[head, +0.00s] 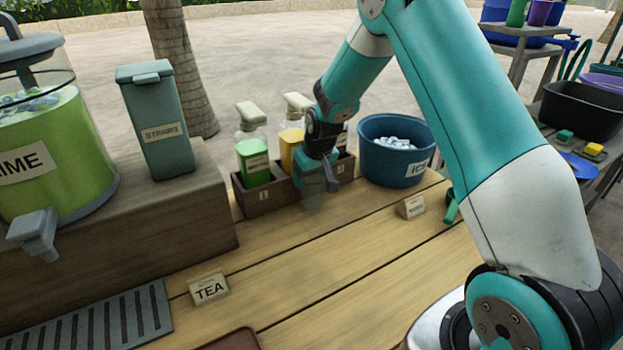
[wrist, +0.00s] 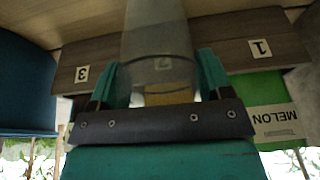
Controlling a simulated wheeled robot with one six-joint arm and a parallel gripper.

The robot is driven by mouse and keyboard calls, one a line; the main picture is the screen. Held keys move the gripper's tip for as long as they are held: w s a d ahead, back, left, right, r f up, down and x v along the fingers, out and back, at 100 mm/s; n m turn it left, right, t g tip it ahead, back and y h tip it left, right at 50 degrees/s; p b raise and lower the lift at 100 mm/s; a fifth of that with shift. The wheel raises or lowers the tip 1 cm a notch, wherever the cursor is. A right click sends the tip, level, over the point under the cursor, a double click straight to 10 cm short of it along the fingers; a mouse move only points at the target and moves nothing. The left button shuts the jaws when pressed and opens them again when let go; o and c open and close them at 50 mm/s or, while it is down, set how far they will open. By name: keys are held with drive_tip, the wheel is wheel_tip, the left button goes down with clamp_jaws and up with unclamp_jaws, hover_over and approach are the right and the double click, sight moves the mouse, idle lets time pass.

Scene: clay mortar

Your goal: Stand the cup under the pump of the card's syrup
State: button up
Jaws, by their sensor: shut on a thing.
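My gripper (head: 314,178) is shut on a clear cup (head: 312,198) in front of the bottle rack. The wrist view shows the cup (wrist: 157,35) between both fingers (wrist: 158,78), in front of the rack's number 2 place. I cannot tell whether its base touches the table. The wooden rack (head: 258,201) holds a green syrup bottle (head: 254,165), labelled MELON (wrist: 275,115) in the wrist view, at number 1. A yellow bottle (head: 291,138) stands beside it. My arm mostly hides the place at number 3. A small card (head: 411,207) stands at right, its writing too small to read.
A blue ice tub (head: 385,170) stands right of the rack. A TEA card (head: 209,288), straws box (head: 160,130) and lime dispenser (head: 45,160) are to the left. The wooden table (head: 310,270) is clear in front of the rack.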

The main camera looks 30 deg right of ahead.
sight(318, 197)
drive_tip(key=shift+x, duration=0.85)
drive_tip(key=shift+f, duration=0.2)
drive_tip(key=o, duration=0.9)
drive_tip(key=shift+r, duration=0.1)
drive_tip(key=v, duration=1.2)
drive_tip(key=s+a+r+n+y, duration=0.3)
drive_tip(key=s+a+r, duration=0.5)
drive_tip(key=s+a, duration=0.45)
drive_tip(key=s+a+r+n+g, duration=0.1)
drive_tip(key=s+a, duration=0.1)
drive_tip(key=s, duration=0.4)
drive_tip(key=s+a+n+g, duration=0.1)
drive_tip(key=s+a, duration=0.1)
drive_tip(key=s, duration=0.4)
drive_tip(key=s+a+r+n+g+y, duration=0.1)
drive_tip(key=s+a+n, duration=0.1)
drive_tip(key=s, duration=0.4)
drive_tip(key=shift+s+a+r, duration=0.35)
drive_tip(key=shift+a+r, duration=0.05)
drive_tip(key=shift+a, duration=0.05)
